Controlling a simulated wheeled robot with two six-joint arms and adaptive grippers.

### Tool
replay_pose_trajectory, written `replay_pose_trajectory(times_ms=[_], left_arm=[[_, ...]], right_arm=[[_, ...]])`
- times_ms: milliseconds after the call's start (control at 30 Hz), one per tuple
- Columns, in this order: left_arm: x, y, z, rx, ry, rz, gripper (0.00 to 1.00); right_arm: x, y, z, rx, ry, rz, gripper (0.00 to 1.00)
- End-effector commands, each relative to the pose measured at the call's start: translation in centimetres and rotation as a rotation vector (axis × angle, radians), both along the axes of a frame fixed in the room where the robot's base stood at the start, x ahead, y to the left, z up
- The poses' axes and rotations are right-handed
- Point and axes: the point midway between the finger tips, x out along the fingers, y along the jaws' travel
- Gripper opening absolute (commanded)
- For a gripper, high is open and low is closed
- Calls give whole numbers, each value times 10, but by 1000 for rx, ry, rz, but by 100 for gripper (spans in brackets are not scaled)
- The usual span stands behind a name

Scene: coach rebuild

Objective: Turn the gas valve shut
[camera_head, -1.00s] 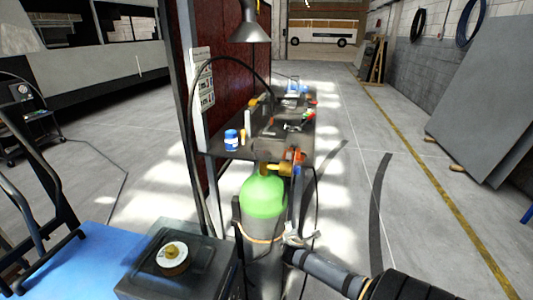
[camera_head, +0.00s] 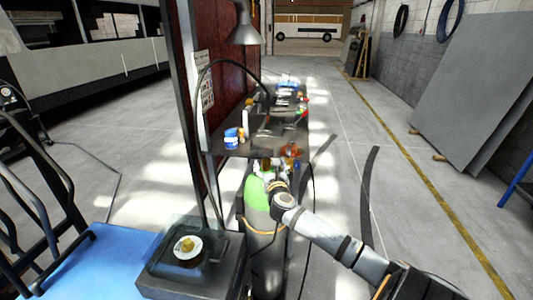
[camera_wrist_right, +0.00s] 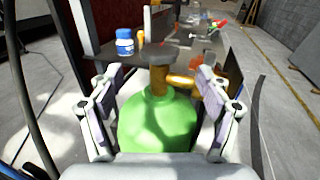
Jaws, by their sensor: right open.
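The gas cylinder (camera_head: 256,196) stands upright with a green shoulder and grey body, below the bench edge. In the right wrist view its green top (camera_wrist_right: 158,122) fills the space between my fingers. A brass valve (camera_wrist_right: 160,78) rises from it with a side outlet, and a dark round handwheel (camera_wrist_right: 147,56) sits on top. My right gripper (camera_wrist_right: 160,92) is open, with one finger on each side of the valve, holding nothing. In the head view my right gripper (camera_head: 272,172) hides most of the valve. My left gripper is not in view.
The workbench (camera_head: 230,148) behind the cylinder carries a blue jar (camera_head: 231,138) and tools. A dark box (camera_head: 160,262) with a round brass-topped item stands left of the cylinder, beside a blue cart top (camera_head: 95,262). A lamp (camera_head: 243,30) hangs above.

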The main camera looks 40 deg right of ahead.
Motion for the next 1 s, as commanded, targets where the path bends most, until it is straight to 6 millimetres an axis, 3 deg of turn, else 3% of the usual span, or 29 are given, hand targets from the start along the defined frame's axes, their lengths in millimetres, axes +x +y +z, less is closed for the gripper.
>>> replay_pose_trajectory(times_ms=[200, 400, 800, 1000], left_arm=[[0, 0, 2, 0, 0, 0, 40], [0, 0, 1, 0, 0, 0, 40], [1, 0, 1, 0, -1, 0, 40], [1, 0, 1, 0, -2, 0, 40]], right_arm=[[40, -27, 1, 6, -3, -3, 77], [67, -45, 0, 5, -2, -1, 77], [76, -50, 0, 4, 0, 2, 77], [76, -50, -1, 4, 0, 2, 52]])
